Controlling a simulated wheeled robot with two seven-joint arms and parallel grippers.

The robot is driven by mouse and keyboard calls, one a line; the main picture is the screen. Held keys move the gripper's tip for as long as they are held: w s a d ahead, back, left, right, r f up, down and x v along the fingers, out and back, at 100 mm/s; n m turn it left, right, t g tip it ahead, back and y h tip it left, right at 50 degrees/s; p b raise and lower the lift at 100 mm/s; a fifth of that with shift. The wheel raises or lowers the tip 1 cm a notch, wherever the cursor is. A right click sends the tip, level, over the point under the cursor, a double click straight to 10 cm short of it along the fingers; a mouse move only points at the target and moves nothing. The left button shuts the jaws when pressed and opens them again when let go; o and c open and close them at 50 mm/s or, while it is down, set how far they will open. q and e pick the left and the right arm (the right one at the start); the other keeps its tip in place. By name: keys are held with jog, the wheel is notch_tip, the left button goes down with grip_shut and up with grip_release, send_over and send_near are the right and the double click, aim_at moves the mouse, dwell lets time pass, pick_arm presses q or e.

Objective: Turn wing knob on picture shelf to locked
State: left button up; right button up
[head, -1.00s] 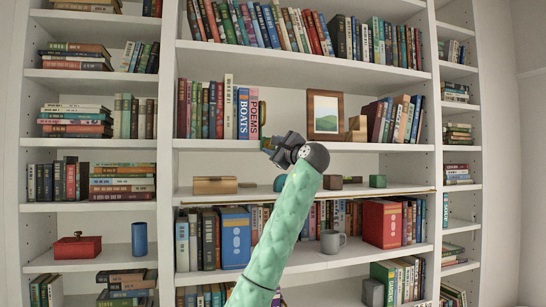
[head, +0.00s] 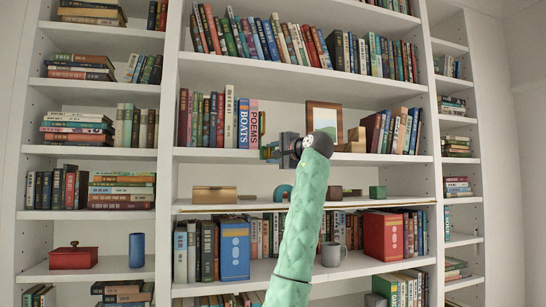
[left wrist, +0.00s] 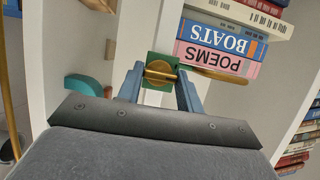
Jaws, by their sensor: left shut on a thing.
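The wing knob (left wrist: 158,73) is a brass piece on a small green plate (left wrist: 166,59) in the left wrist view, in front of the books marked POEMS and BOATS. My left gripper (left wrist: 161,76) has one finger on each side of the knob and is shut on it. In the head view my left gripper (head: 268,152) reaches the edge of the picture shelf (head: 215,155), below the pink POEMS book; the knob is hidden there. The framed picture (head: 324,118) stands on that shelf, partly behind my wrist. I cannot read any locked mark. My right gripper is out of view.
Books (head: 207,118) stand left of the gripper on the picture shelf, with more books (head: 395,130) at the right. The shelf below holds a wooden box (head: 214,194), a teal arch (head: 284,191) and a green block (head: 377,192).

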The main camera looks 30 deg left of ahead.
pick_arm(q)
jog(key=shift+f, duration=0.1)
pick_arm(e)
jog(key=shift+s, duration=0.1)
pick_arm(q)
jog(key=o, duration=1)
jog(key=shift+d, duration=0.1)
jog(key=b+v, duration=0.3)
jog(key=v, duration=0.4)
jog(key=shift+d, duration=0.3)
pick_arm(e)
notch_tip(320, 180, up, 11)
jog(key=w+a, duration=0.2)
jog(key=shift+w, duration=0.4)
